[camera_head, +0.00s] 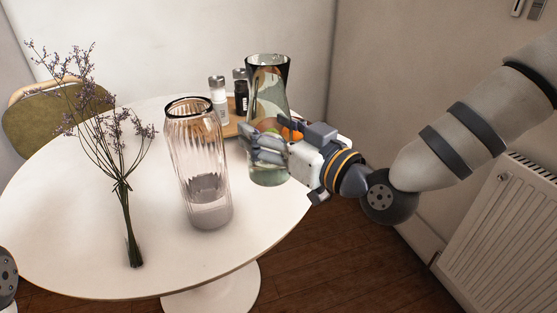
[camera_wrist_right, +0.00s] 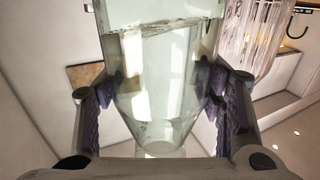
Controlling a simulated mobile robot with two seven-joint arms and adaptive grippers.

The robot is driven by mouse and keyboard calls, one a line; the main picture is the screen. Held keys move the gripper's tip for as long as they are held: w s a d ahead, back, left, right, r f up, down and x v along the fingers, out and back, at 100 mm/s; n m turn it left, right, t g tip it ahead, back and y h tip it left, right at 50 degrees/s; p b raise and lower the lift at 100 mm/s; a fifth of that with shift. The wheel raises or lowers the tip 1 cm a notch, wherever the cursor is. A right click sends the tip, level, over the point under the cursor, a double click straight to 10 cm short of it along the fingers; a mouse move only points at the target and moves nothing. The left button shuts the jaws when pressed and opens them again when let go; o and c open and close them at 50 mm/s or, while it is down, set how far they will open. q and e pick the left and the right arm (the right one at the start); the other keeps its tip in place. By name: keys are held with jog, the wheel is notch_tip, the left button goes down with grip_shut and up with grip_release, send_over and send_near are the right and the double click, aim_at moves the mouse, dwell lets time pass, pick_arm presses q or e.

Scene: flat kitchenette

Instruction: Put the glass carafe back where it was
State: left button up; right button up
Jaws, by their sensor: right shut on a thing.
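The glass carafe (camera_head: 267,90) is a tall, smooth, greenish clear vessel with a dark rim and a waisted body. It stands upright at the right side of the round white table. My right gripper (camera_head: 262,146) reaches in from the right and is shut around its lower half. In the right wrist view the carafe (camera_wrist_right: 160,75) fills the space between the two fingers (camera_wrist_right: 162,95). I cannot tell whether its base touches the table or hangs just above it. My left gripper is out of view.
A ribbed glass vase (camera_head: 197,150) stands left of the carafe. A bunch of purple flowers (camera_head: 122,190) is further left. A wooden tray (camera_head: 231,129) with white (camera_head: 219,100) and black shakers (camera_head: 241,95) is behind. A radiator (camera_head: 510,230) is at right.

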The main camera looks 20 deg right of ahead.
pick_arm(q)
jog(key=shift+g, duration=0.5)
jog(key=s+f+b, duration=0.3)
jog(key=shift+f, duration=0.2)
pick_arm(e)
jog(key=w+d+f, duration=0.4)
jog(key=w+f, duration=0.3)
jog(key=f, duration=0.3)
jog(key=shift+w+f, duration=0.2)
jog(key=shift+w, duration=0.15)
jog(key=shift+f, duration=0.15)
jog(key=o, duration=1.9)
jog(key=shift+f, duration=0.1)
jog(key=shift+o, duration=0.2)
